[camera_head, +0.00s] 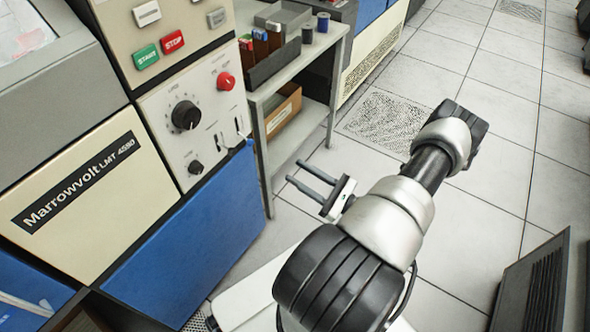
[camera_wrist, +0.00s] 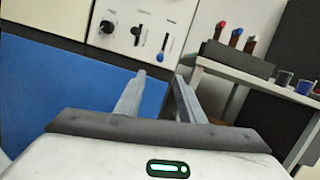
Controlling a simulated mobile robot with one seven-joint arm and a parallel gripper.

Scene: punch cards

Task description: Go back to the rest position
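My gripper (camera_head: 310,180) is in front of the machine, over the floor, with its two fingers pointing left towards the machine. In the wrist view my gripper (camera_wrist: 160,85) shows its two fingers apart with nothing between them. It touches nothing that I can see. The Marrowvolt machine (camera_head: 110,205) stands at left, with a control panel (camera_head: 205,80) bearing black knobs, a red knob and small levers. The panel (camera_wrist: 118,40) also shows beyond the fingers in the wrist view.
A grey side table (camera_head: 340,32) beside the machine holds a tray (camera_head: 272,68) of tools with coloured handles and small spools. A cardboard box (camera_head: 283,112) sits on its lower shelf. A dark grey slatted unit (camera_head: 530,285) stands at lower right. Tiled floor (camera_head: 490,130) is open behind my arm.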

